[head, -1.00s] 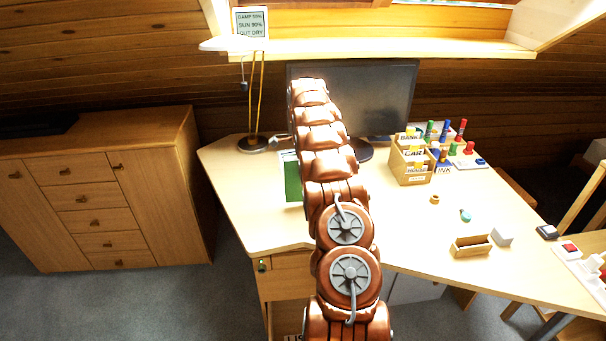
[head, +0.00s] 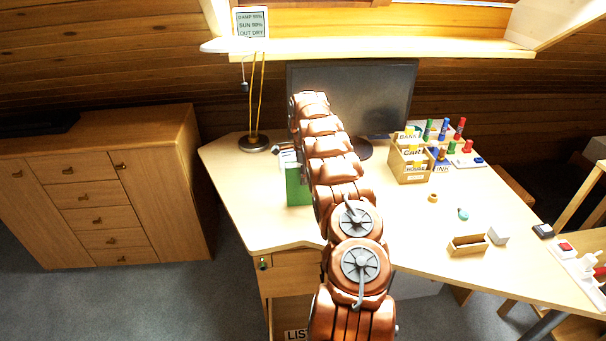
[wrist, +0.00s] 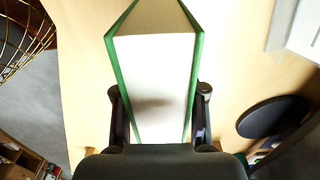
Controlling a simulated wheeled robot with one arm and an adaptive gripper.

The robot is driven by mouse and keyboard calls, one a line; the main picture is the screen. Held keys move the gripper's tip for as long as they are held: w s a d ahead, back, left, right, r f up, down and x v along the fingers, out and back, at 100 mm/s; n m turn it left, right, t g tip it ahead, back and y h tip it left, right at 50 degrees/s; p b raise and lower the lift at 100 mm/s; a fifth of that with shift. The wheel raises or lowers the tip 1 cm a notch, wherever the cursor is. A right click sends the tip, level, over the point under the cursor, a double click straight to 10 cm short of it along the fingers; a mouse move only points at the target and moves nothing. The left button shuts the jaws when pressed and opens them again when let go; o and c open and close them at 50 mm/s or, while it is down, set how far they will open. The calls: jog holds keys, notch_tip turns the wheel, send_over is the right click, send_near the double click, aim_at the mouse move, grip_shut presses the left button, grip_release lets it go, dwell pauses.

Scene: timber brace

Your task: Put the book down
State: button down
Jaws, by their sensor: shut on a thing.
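The green book (head: 297,187) stands upright in the head view, partly hidden behind my arm, over the left part of the desk (head: 235,190). In the wrist view the book (wrist: 155,85) shows its white page edges between two green covers. My gripper (wrist: 160,105) has one dark finger on each side of it and is shut on the book. My gripper is mostly hidden by my arm in the head view. I cannot tell whether the book touches the desk top.
A lamp (head: 254,143) stands left of the book, and a monitor (head: 385,95) behind. A card box (head: 410,165), several coloured markers and a small wooden tray (head: 468,245) are to the right. The desk's front left is bare.

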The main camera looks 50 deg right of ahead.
jog(key=c, duration=0.7)
grip_release()
jog(key=shift+f, duration=0.1)
jog(key=shift+o, duration=0.2)
notch_tip(320, 180, up, 9)
jog(key=shift+w+f+b, duration=0.1)
jog(key=shift+b, duration=1.15)
jog(key=shift+r, duration=0.5)
jog(key=shift+r+p, duration=1.15)
jog(key=shift+r, duration=0.05)
